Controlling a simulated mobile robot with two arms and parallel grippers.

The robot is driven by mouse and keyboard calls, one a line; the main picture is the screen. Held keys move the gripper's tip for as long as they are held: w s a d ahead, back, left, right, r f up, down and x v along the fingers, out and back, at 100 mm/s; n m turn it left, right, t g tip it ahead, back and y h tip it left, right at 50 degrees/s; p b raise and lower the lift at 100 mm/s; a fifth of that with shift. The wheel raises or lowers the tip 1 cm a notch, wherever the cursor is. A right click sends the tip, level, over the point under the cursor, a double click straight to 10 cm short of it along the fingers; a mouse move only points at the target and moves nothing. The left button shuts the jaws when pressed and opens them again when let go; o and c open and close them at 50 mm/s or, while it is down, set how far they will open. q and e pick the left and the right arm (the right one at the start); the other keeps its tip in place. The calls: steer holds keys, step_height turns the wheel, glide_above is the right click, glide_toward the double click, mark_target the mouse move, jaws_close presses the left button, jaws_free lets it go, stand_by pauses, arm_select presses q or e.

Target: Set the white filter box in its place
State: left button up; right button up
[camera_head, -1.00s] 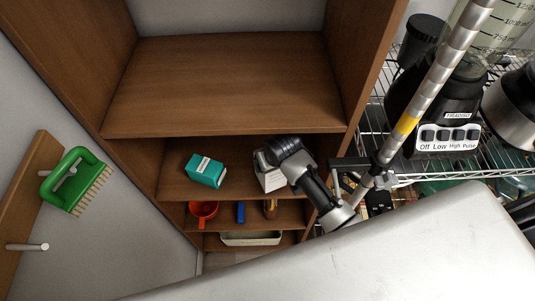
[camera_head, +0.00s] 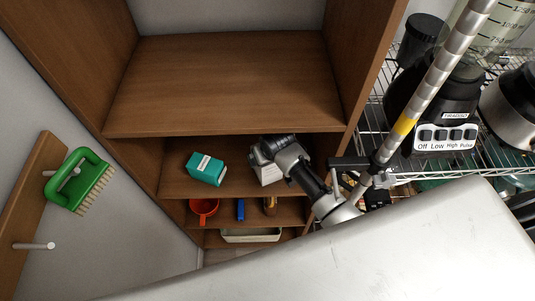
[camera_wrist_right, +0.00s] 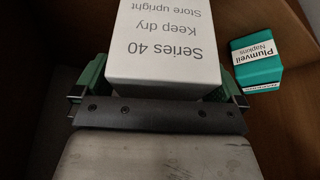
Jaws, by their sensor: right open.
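The white filter box (camera_head: 268,172) is on the second shelf of the wooden cabinet, at the right side, partly hidden behind my right gripper (camera_head: 262,152). In the right wrist view the white box (camera_wrist_right: 165,45) shows printed text reading "Series 40, Keep dry, Store upright", upside down in the picture. My right gripper (camera_wrist_right: 158,92) has its green-padded fingers apart, one on each side of the box. I cannot tell whether the fingers touch it. My left gripper is not in view.
A teal napkin box (camera_head: 206,169) stands on the same shelf to the left; it also shows in the right wrist view (camera_wrist_right: 256,62). Below are a red mug (camera_head: 204,207), a blue item (camera_head: 240,210) and a pale tray (camera_head: 250,236). The top shelf (camera_head: 225,85) is empty. A wire rack (camera_head: 372,125) with a blender is right.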

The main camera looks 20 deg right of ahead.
steer(key=shift+r, duration=0.15)
steer(key=shift+s+r+b, duration=0.2)
steer(key=shift+r+b, duration=0.1)
steer(key=shift+b, duration=0.05)
steer(key=s+d+b, duration=0.1)
steer(key=s+b, duration=0.1)
steer(key=s, duration=1)
steer(key=shift+d+r+b, duration=0.2)
steer(key=shift+r+b, duration=0.05)
steer(key=shift+b, duration=0.05)
steer(key=s+d+f+g, duration=0.15)
steer(key=s+f, duration=0.35)
steer(key=f, duration=0.6)
steer(key=s+d+f, duration=0.2)
steer(key=s+f, duration=0.2)
steer(key=f, duration=0.8)
steer(key=s+d+f, duration=0.1)
steer(key=s+f, duration=0.3)
steer(key=s, duration=0.3)
steer(key=s+d+f+g, duration=0.1)
steer(key=s+f, duration=0.3)
steer(key=s, duration=0.3)
steer(key=s+d+f+n+g, duration=0.1)
steer(key=s+f, duration=0.2)
steer(key=s, duration=0.5)
steer(key=shift+d+f+h, duration=0.3)
steer(key=shift+f, duration=0.1)
